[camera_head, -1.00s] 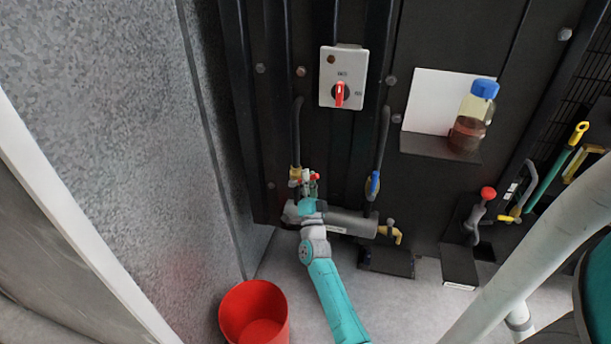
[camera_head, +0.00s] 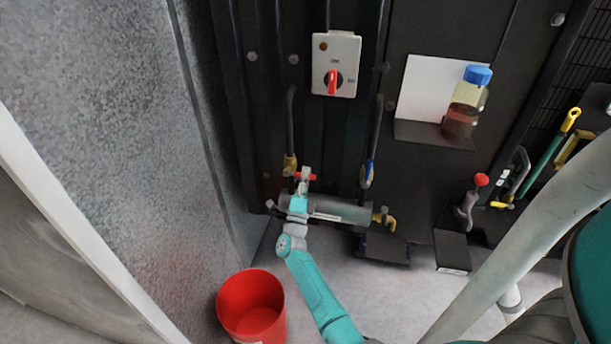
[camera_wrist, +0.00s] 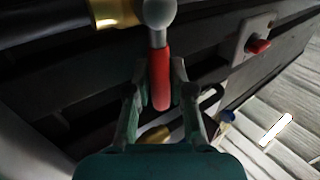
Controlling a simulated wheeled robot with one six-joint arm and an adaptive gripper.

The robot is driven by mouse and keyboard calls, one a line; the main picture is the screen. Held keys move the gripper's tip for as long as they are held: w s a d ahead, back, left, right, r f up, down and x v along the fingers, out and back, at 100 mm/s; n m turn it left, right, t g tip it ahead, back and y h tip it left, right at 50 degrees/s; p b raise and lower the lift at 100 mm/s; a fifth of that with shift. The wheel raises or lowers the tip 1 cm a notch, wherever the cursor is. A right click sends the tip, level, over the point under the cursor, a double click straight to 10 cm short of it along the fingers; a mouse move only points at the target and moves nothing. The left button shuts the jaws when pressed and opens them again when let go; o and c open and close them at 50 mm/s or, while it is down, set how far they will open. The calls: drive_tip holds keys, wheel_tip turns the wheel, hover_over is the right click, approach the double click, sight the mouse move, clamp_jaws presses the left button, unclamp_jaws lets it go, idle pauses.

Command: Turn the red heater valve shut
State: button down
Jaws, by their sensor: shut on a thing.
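The red heater valve handle (camera_head: 312,177) sits on the brass fitting at the left end of the grey heater cylinder (camera_head: 340,208). In the head view it lies roughly level across the pipe, partly hidden by my gripper (camera_head: 304,178). In the wrist view the red handle (camera_wrist: 161,82) runs from a grey round stem (camera_wrist: 158,14) down between the two fingers of my gripper (camera_wrist: 160,84). The fingers are closed in on both sides of the handle.
A red bucket (camera_head: 252,306) stands on the floor left of my arm. A switch box (camera_head: 336,64) with a red knob is above. A blue-handled valve (camera_head: 367,174) and yellow tap (camera_head: 384,219) are to the right. A blue-capped bottle (camera_head: 466,104) stands on a shelf.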

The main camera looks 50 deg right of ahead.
drive_tip(key=shift+f, duration=0.1)
drive_tip(key=c, duration=1)
unclamp_jaws()
drive_tip(key=v, duration=1.2)
